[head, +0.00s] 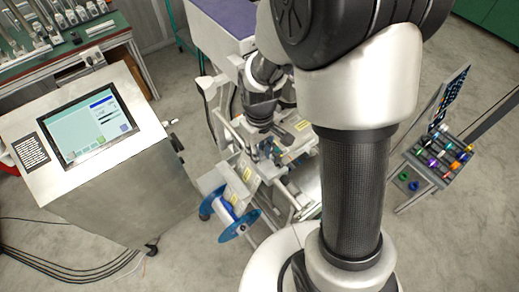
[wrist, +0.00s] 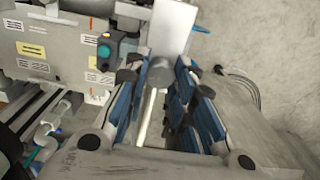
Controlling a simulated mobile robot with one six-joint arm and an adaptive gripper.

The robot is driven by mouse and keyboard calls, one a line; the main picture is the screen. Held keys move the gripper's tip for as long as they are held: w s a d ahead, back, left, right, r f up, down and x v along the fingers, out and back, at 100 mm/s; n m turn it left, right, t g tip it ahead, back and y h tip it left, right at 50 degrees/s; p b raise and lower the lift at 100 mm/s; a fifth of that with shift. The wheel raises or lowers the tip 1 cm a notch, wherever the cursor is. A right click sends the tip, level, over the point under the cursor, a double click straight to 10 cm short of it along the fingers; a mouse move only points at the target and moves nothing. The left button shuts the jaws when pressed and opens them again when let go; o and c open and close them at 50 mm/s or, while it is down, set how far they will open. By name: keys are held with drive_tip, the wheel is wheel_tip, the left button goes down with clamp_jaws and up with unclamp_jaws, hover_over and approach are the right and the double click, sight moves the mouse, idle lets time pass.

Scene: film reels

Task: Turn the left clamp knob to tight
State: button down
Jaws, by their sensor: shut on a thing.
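My gripper (wrist: 164,92) fills the middle of the wrist view, its blue-padded fingers on both sides of a grey rounded part with a pale rod. I take this part to be the left clamp knob (wrist: 160,73); the fingers hide much of it, and its turn angle cannot be read. A pale block (wrist: 174,25) stands just beyond the fingertips. In the head view my gripper (head: 262,112) is small, down at the film machine, and the knob cannot be made out.
In the wrist view a white labelled panel (wrist: 35,60) with a dark and teal fitting (wrist: 105,50) lies left. In the head view a blue reel (head: 239,226) is at the machine's front, a screen console (head: 90,125) left, and a rack of coloured parts (head: 440,160) right.

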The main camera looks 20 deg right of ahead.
drive_tip(key=m, duration=0.4)
drive_tip(key=shift+m, duration=2.1)
drive_tip(key=c, duration=1.3)
unclamp_jaws()
wheel_tip(320, 180, up, 12)
drive_tip(key=shift+r, duration=0.1)
